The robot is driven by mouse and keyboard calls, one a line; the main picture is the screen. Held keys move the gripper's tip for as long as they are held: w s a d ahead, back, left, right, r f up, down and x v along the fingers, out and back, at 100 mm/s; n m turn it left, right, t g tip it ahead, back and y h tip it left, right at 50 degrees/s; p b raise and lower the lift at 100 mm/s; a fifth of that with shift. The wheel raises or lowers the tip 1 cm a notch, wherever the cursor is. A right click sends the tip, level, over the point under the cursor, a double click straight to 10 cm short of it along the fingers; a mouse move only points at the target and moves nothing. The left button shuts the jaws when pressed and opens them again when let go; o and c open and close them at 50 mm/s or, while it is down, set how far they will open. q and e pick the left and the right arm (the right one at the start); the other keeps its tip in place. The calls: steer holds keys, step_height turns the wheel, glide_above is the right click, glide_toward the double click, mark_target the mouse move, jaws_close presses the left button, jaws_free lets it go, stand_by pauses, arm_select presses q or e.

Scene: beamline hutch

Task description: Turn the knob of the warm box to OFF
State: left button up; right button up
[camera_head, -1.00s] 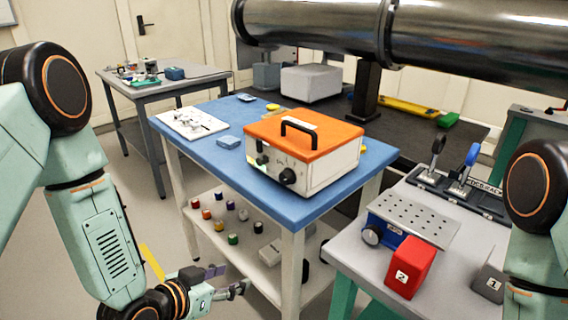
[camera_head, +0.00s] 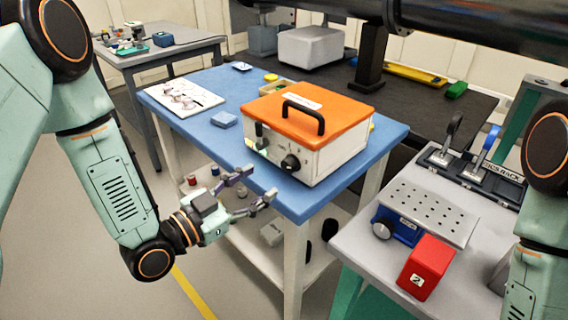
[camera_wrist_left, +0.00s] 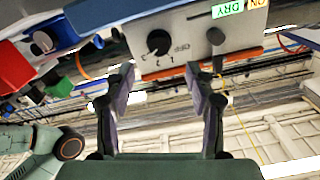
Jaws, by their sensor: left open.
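The warm box (camera_head: 335,155) is white with an orange lid and a black handle, and stands on the blue table. Its black knob (camera_head: 291,162) is on the front face, with a smaller black control to its left. In the left wrist view the knob (camera_wrist_left: 158,42) shows upside down with dial marks around it; I cannot read its setting. My left gripper (camera_head: 258,188) is open and empty, in front of the table edge, apart from the knob. The wrist view shows its two fingers (camera_wrist_left: 165,88) spread, with the knob beyond them. My right gripper is out of view.
The blue table (camera_head: 215,95) also holds a white sheet (camera_head: 182,97) and a small blue box (camera_head: 224,119). A grey table (camera_head: 350,235) at the right carries a red block (camera_head: 427,265) and a rack. A lower shelf sits under the blue table.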

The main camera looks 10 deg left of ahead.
mark_target(286, 167)
arm_select(q)
steer(key=x, duration=0.5)
steer(key=shift+d+b, duration=0.35)
steer(key=shift+b, duration=0.05)
steer(key=shift+w+d, duration=0.2)
steer(key=shift+w, duration=0.5)
steer(key=shift+w+d, duration=0.45)
steer(key=shift+w, duration=0.1)
steer(key=shift+s+a, duration=0.15)
steer(key=shift+a, duration=0.05)
steer(key=shift+c, duration=0.5)
steer(key=shift+d, duration=0.15)
steer(key=c, duration=0.5)
steer(key=shift+f, duration=0.1)
steer(key=c, duration=0.5)
steer(key=shift+c, duration=0.2)
